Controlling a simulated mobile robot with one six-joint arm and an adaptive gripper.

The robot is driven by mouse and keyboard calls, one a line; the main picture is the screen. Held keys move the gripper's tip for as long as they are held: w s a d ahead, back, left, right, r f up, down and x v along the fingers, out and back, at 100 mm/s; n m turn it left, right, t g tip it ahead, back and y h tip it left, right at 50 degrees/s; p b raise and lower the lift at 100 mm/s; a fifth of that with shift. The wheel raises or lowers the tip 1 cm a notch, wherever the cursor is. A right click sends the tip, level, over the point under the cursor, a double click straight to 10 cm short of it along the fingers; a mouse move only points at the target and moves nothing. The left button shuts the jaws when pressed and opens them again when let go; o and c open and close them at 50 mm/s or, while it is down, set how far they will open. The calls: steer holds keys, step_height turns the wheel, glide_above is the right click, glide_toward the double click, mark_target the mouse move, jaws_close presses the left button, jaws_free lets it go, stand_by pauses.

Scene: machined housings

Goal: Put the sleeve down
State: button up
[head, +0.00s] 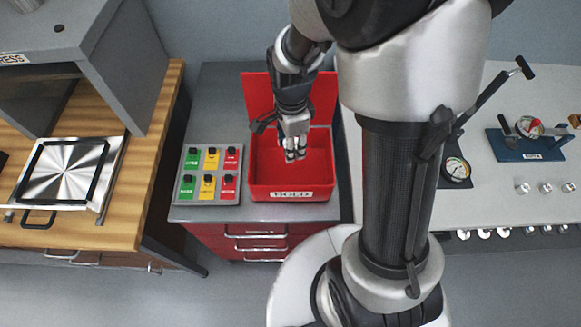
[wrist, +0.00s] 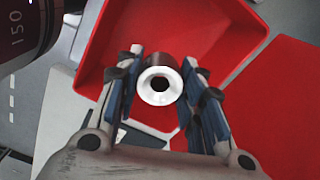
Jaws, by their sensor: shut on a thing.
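The sleeve (wrist: 160,86) is a small, pale metal ring with a dark bore, seen end-on between my fingertips in the wrist view. My gripper (wrist: 158,88) is shut on it, with a finger on either side. In the head view my gripper (head: 294,151) points down over the open red box (head: 256,191) labelled HOLD. The sleeve is too small there to make out clearly. The box's red wall (wrist: 225,22) shows behind the sleeve in the wrist view. I cannot tell how high the sleeve is above the box floor.
The box's red lid (head: 257,92) stands open at the back. A grey panel of green, yellow and red labelled switches (head: 210,176) lies left of the box. A wooden bench with a metal plate (head: 70,172) is further left. A gauge (head: 456,170) and a blue fixture (head: 527,146) are at right.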

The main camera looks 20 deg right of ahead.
step_height(320, 180, down, 12)
steer(key=b, duration=0.3)
steer(key=shift+w+r, duration=0.15)
steer(key=shift+r, duration=0.1)
steer(key=shift+f, duration=0.1)
steer(key=o, duration=1.3)
step_height(320, 180, up, 13)
steer(key=p, duration=0.4)
step_height(320, 180, up, 7)
steer(key=n+t, duration=0.1)
steer(key=n, duration=0.3)
glide_above(291, 172)
steer(key=s, duration=0.2)
steer(key=shift+s, duration=0.15)
steer(key=s+r+n+t, duration=0.1)
steer(key=s+r+n, duration=0.3)
steer(key=s+r+n+t, duration=0.1)
steer(key=s+r+n, duration=0.3)
steer(key=s+n, duration=0.1)
steer(key=s+r+n+t, duration=0.1)
steer(key=s+r+n, duration=0.3)
steer(key=shift+s+n+t, duration=0.2)
steer(key=shift+n+t, duration=0.1)
